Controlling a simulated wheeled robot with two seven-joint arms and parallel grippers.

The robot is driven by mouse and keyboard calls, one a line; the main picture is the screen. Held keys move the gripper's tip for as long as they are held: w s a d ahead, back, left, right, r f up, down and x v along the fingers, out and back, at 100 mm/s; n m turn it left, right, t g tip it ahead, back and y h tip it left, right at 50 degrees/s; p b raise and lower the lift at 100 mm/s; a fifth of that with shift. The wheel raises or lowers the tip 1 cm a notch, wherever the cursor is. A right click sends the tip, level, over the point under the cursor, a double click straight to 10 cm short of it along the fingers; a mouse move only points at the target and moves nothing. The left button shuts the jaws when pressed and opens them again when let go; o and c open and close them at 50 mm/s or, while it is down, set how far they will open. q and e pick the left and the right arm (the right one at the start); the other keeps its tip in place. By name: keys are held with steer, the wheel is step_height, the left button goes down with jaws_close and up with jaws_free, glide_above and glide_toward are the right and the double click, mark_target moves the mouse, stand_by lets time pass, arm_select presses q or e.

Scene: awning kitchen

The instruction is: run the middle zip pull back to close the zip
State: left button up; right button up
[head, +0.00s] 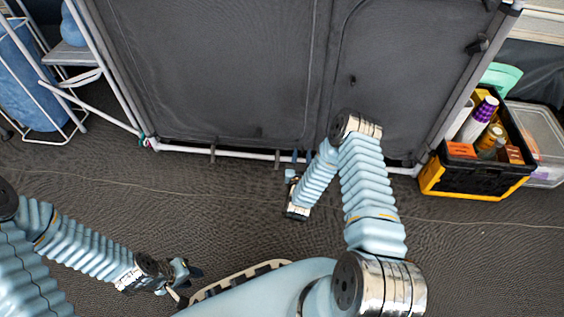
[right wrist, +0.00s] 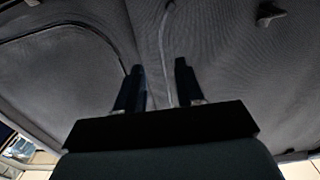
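The dark grey fabric front (head: 225,70) of the cabinet fills the back of the head view. A straight middle zip line (head: 311,75) runs up it, with a curved seam to its right. In the right wrist view the line (right wrist: 163,55) runs between my fingers. A small dark piece (head: 352,80) hangs on the right panel; I cannot tell if it is a zip pull. No middle pull is clearly visible. My right gripper (head: 295,158) is low before the front, its fingers (right wrist: 160,85) apart and empty. My left gripper (head: 190,272) is low at the left, away from the front.
A white bottom rail (head: 235,154) runs under the cabinet. A black and yellow crate (head: 465,186) of bottles and boxes stands at the right, beside a clear bin (head: 545,150). A white folding frame (head: 75,75) stands at the left. Patterned floor is open before the cabinet.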

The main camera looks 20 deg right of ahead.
steer(key=b, duration=0.3)
glide_toward(303, 150)
steer(key=shift+w+d+f, duration=0.2)
steer(key=shift+w+f, duration=0.25)
steer(key=shift+f, duration=0.05)
steer(key=x, duration=0.4)
steer(key=b+x, duration=0.1)
steer(key=x, duration=0.1)
steer(key=shift+w+d+r, duration=0.1)
steer(key=shift+w+r, duration=0.1)
steer(key=shift+r, duration=0.15)
steer(key=shift+w+d+r, duration=0.1)
steer(key=shift+w+d, duration=0.15)
steer(key=shift+w, duration=0.1)
jaws_close()
